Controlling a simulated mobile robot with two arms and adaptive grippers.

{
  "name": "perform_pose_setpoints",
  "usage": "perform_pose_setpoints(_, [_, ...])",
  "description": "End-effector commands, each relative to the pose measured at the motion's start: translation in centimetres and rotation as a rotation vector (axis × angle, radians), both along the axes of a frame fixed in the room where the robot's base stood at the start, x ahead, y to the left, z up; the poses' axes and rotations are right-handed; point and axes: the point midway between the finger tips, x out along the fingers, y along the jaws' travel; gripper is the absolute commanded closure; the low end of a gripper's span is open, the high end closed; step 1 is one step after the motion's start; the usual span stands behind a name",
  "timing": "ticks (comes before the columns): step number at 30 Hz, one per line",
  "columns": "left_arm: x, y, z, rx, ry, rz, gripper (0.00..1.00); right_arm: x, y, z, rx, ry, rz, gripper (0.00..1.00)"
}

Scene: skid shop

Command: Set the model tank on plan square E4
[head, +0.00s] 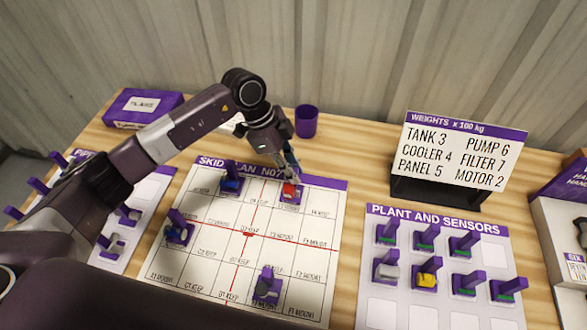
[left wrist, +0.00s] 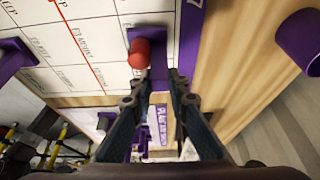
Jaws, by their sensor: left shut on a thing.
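The model tank (head: 290,191), a red cylinder on a purple base with an upright purple tab, is at the top row of the skid plan (head: 208,258), right of the red centre line. It also shows in the left wrist view (left wrist: 141,54). My left gripper (head: 290,172) comes down from above and is shut on it; its fingertips (left wrist: 160,76) are close together just by the red cylinder. The base looks on or just above the plan; I cannot tell which. The square's label under it is hidden. My right gripper is not in view.
A blue model (head: 231,183) stands left of the tank; other models stand lower on the plan. A purple cup (head: 306,121) is behind the plan. The weights sign (head: 458,150) and the plant and sensors sheet (head: 396,302), with several models, are at right. The plan's right column looks clear.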

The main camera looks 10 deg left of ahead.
Motion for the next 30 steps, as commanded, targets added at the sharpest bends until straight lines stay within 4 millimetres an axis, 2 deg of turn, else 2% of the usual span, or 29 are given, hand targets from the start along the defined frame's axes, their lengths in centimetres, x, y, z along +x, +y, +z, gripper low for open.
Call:
perform_pose_setpoints(27, [0.0,0.0,-1.4,-0.001,-0.001,0.000,1.00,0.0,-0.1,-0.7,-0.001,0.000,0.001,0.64])
perform_pose_setpoints(28, [0.0,0.0,-1.3,-0.001,-0.001,-0.001,0.81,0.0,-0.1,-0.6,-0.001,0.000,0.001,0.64])
perform_pose_setpoints(30, [0.0,0.0,-1.3,-0.001,-0.001,0.000,0.74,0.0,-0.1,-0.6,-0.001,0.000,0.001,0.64])
